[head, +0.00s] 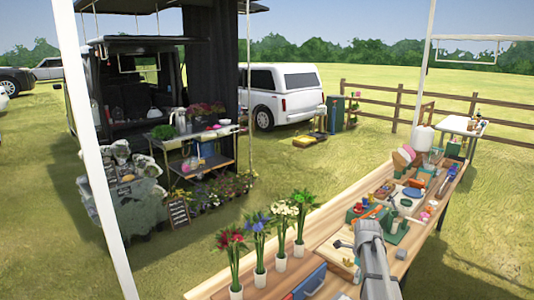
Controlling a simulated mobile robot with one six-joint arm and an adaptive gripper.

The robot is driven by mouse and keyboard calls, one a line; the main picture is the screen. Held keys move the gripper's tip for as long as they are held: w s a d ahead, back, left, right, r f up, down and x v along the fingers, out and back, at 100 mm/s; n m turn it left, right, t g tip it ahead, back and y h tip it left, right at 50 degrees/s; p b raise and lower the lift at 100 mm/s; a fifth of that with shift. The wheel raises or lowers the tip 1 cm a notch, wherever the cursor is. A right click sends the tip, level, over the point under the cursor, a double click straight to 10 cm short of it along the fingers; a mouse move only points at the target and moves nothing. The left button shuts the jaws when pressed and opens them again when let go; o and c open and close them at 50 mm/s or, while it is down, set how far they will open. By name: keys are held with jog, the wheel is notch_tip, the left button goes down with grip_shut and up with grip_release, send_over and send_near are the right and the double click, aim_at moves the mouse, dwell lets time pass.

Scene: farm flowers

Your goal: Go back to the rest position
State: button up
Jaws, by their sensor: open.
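My grey arm reaches up from the bottom edge over the wooden table (212,292) at the right. My gripper (341,244) shows small at the arm's left side, above a pale board on the table. Its jaws look apart, with nothing seen between them. My arm hides part of the table behind it.
A green tray (357,213) and small tools crowd the table further back. A white post (97,150) stands at the left.

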jog(key=s+a+f+n+b, duration=0.4)
jog(key=s+a+n, duration=0.3)
jog(key=n, duration=0.5)
jog(key=s+a+f+n+b, duration=0.4)
jog(key=s+a+n, duration=0.3)
jog(key=s+n, duration=0.5)
jog(key=shift+a, duration=0.35)
jog(key=shift+f, duration=0.1)
dwell(0.4)
